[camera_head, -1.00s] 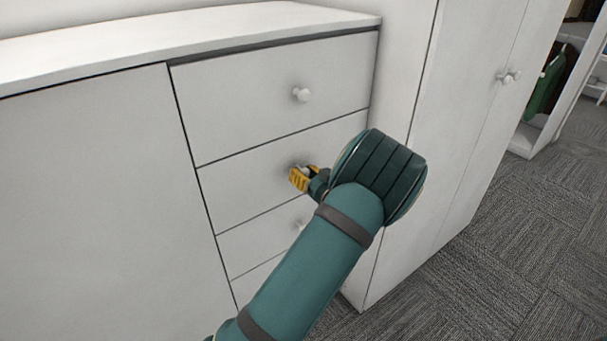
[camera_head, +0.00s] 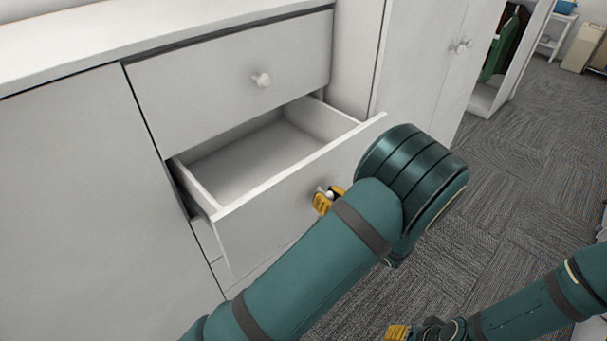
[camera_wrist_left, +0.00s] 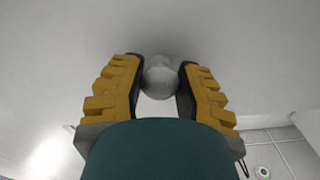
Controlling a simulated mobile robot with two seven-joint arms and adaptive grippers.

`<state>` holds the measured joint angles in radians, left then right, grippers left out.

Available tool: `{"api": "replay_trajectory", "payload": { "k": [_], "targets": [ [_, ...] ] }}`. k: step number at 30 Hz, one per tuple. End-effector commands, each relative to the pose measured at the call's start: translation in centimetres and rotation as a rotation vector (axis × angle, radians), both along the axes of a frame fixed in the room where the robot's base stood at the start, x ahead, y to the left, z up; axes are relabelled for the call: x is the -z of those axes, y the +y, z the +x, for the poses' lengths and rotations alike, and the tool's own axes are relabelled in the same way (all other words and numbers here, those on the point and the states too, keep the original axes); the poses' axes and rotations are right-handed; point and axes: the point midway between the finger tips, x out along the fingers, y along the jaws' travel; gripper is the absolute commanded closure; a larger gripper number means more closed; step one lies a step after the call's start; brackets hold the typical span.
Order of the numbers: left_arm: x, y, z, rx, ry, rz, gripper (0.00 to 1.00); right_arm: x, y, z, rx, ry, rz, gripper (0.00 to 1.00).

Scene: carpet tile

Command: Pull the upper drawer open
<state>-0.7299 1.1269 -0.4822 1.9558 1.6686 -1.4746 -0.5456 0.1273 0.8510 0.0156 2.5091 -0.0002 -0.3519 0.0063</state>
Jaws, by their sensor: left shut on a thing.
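The white chest has a top drawer (camera_head: 210,85) with a round white knob (camera_head: 262,80), and that drawer is shut. The drawer below it (camera_head: 262,222) stands well open, with its empty inside in view. My left gripper (camera_head: 326,198) is at this lower drawer's front, shut on its knob. In the left wrist view the round knob (camera_wrist_left: 160,82) sits between the two yellow-padded fingers. My left arm hides the right part of this drawer's front. My right gripper (camera_head: 400,332) shows only in part at the bottom edge, apart from the chest.
A tall white cupboard (camera_head: 415,60) with knobs stands to the right of the chest. A plain white panel (camera_head: 80,200) lies left of the drawers. Grey carpet (camera_head: 530,170) is free on the right. My right arm is low at the right.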

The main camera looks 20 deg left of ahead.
Motion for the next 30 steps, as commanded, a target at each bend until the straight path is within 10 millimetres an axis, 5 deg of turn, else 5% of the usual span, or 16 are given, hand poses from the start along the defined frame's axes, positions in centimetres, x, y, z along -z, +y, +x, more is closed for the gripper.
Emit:
{"api": "replay_trajectory", "payload": {
  "k": [9,25,26,27,30],
  "targets": [
    [0.5,-5.0,-2.3,-0.003,0.014,-0.005,1.00,-0.7,0.0,0.3,0.004,-0.006,-0.002,0.53],
    [0.7,-5.9,-2.8,-0.006,0.016,-0.004,1.00,-0.7,-0.1,0.3,0.005,-0.007,-0.002,0.53],
    [0.7,-5.9,-2.8,-0.006,0.016,-0.004,0.54,-0.7,-0.1,0.3,0.005,-0.007,-0.002,0.53],
    [0.7,-5.9,-2.8,-0.005,0.015,-0.005,0.40,-0.7,-0.1,0.3,0.005,-0.007,-0.002,0.53],
    [0.5,-5.9,-2.7,-0.004,0.011,-0.003,0.33,-0.7,-0.1,0.3,0.005,-0.007,-0.002,0.53]
  ]
}}
